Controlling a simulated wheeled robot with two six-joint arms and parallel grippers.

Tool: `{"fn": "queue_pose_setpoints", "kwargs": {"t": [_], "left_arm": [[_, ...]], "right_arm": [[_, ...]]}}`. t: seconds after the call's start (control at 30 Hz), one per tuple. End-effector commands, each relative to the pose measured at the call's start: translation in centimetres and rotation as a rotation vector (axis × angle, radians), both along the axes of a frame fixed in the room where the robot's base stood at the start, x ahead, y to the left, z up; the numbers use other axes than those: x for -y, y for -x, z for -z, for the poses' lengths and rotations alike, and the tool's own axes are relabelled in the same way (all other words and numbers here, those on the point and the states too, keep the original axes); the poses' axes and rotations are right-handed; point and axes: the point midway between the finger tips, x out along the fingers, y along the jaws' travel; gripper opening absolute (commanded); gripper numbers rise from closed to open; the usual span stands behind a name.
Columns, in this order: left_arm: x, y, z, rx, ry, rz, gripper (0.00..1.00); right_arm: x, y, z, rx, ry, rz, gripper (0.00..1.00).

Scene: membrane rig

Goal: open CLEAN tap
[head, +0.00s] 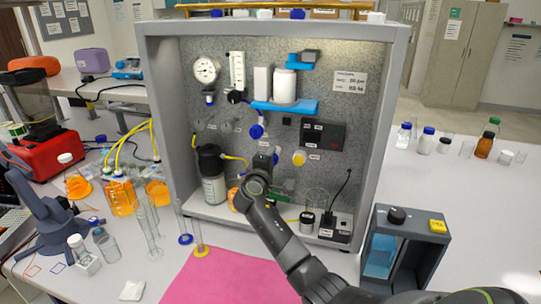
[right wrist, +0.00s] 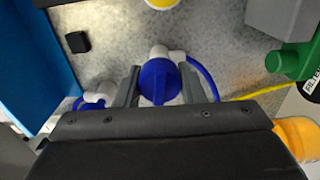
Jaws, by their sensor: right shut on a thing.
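A blue tap knob (right wrist: 158,82) on a white fitting sits on the speckled panel of the rig (head: 340,125). My right gripper (right wrist: 155,88) has one finger on each side of this knob and is shut on it. In the head view my right gripper (head: 265,162) reaches the lower middle of the panel and hides most of the held knob. A yellow knob (head: 299,158) sits just right of it, and another blue knob (head: 257,131) sits above it. The tap labels are too small to read, so I cannot tell which says CLEAN. My left gripper is not in view.
A black-capped bottle (head: 213,175) stands left of my right gripper inside the rig. A blue shelf (head: 285,106) juts out above. A green part (right wrist: 290,60) is close by in the wrist view. A grey box with a blue window (head: 380,255) stands at front right. The pink mat (head: 225,280) is clear.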

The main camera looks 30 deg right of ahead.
Motion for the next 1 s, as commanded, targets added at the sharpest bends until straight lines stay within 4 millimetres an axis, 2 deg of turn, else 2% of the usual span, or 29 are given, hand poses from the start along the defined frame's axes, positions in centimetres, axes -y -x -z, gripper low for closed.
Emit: {"fn": "queue_pose_setpoints", "kwargs": {"t": [0.03, 0.3, 0.9, 0.93, 1.0], "left_arm": [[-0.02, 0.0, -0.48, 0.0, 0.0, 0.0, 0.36], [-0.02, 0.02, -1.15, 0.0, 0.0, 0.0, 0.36], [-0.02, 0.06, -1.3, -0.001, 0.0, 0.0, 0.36], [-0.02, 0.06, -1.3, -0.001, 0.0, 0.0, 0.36], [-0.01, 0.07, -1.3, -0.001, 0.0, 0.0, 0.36]], "right_arm": [[0.12, 0.0, -0.45, -0.021, 0.023, 0.002, 0.13], [0.13, -0.02, -0.39, -0.107, 0.101, 0.002, 0.13], [0.15, -0.03, -0.39, -0.135, 0.127, 0.002, 0.13], [0.15, -0.03, -0.39, -0.135, 0.127, 0.002, 0.37], [0.13, -0.04, -0.38, -0.134, 0.126, 0.002, 0.46]]}}
